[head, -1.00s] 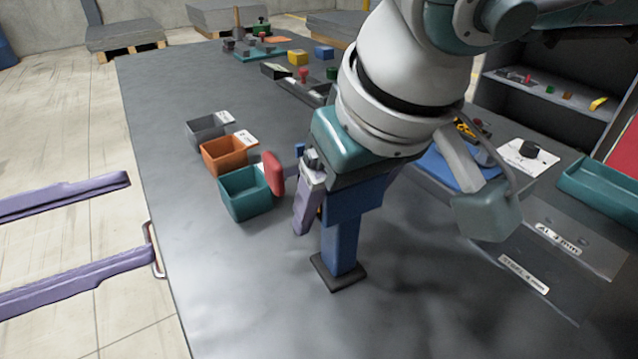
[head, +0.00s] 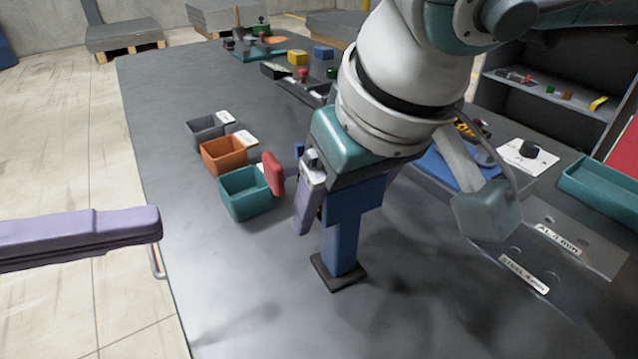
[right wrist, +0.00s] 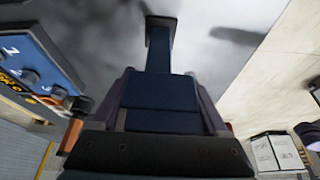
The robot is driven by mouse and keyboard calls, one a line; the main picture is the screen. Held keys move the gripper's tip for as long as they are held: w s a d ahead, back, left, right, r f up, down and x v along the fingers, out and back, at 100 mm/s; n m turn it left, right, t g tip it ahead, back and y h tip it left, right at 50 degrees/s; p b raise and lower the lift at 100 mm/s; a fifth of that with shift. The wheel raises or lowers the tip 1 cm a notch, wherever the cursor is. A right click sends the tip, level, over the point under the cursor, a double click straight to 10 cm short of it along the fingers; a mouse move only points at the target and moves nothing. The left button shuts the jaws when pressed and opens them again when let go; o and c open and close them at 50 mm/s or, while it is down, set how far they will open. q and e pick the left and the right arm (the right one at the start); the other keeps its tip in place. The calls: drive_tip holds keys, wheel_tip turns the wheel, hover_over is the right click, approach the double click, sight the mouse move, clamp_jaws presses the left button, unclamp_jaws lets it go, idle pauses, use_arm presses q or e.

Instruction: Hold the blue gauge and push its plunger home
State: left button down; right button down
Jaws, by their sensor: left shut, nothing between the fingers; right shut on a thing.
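The blue gauge (head: 345,225) stands upright in the head view, its dark foot (head: 338,273) low over the grey table; I cannot tell whether it touches. My right gripper (head: 325,198) is shut on its upper body, one purple finger showing on the left side. In the right wrist view the gauge (right wrist: 160,92) runs away between the fingers. A red plunger knob (head: 273,172) sticks out to the left of the gauge, apart from its body, on a short bluish rod. My left gripper (head: 158,223) is shut and empty at the table's left edge, left of the knob.
Grey (head: 205,130), orange (head: 225,157) and teal (head: 245,205) bins stand just behind and left of the knob. Labelled plates (head: 590,240) and a teal tray (head: 605,190) lie at right. The table front left of the gauge is clear.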

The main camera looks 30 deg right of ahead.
sight(269, 182)
use_arm(q)
drive_tip(key=d+m+y, duration=0.2)
drive_tip(key=d+m, duration=0.4)
drive_tip(key=m, duration=0.8)
drive_tip(key=shift+w+d+r+m+t+y, duration=0.25)
drive_tip(key=shift+d+m+t+y, duration=0.05)
drive_tip(key=shift+d+t, duration=0.1)
drive_tip(key=shift+d, duration=0.7)
idle(1.5)
drive_tip(key=a, duration=0.6)
idle(0.6)
